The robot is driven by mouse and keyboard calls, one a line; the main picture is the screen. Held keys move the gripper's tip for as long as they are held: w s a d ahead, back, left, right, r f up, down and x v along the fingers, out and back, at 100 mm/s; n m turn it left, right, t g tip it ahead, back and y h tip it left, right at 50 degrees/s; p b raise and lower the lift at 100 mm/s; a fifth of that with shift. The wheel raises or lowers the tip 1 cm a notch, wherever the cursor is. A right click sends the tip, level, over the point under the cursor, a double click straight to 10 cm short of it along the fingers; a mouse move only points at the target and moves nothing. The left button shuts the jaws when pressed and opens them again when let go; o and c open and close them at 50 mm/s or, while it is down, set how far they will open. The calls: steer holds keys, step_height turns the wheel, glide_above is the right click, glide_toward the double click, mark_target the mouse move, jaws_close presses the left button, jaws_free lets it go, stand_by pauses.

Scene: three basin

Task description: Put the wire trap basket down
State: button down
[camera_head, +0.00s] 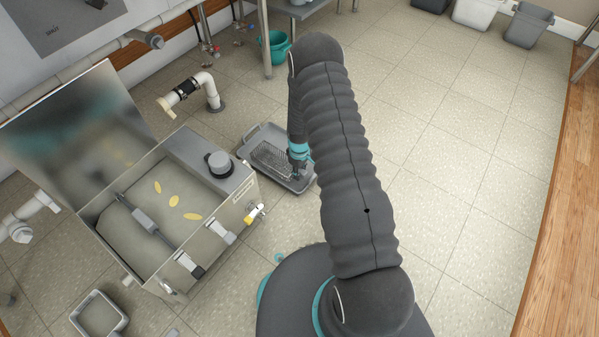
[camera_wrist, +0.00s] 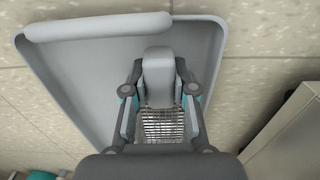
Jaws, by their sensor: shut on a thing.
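The wire trap basket (camera_head: 272,157) is a grey mesh basket. It sits in or just above a grey tray (camera_head: 297,186) on the floor, right of the open trap box; I cannot tell whether it touches the tray bottom. My gripper (camera_head: 297,168) is at the basket's right side, pointing down. In the wrist view my gripper (camera_wrist: 160,100) is shut on a grey upright part of the basket, with the mesh (camera_wrist: 162,124) showing between the fingers. The tray (camera_wrist: 75,75) spreads around and beneath it. My arm hides part of the floor to the right.
The open steel trap box (camera_head: 178,265) stands left of the tray, with yellow pieces in its murky water. A capped white pipe (camera_head: 205,82) rises behind. A teal bucket (camera_head: 275,47) stands under a table. A small grey bin (camera_head: 98,315) is at lower left. Floor right of my arm is clear.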

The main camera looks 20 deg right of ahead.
steer(key=c, duration=0.9)
jaws_free()
steer(key=shift+c, duration=0.2)
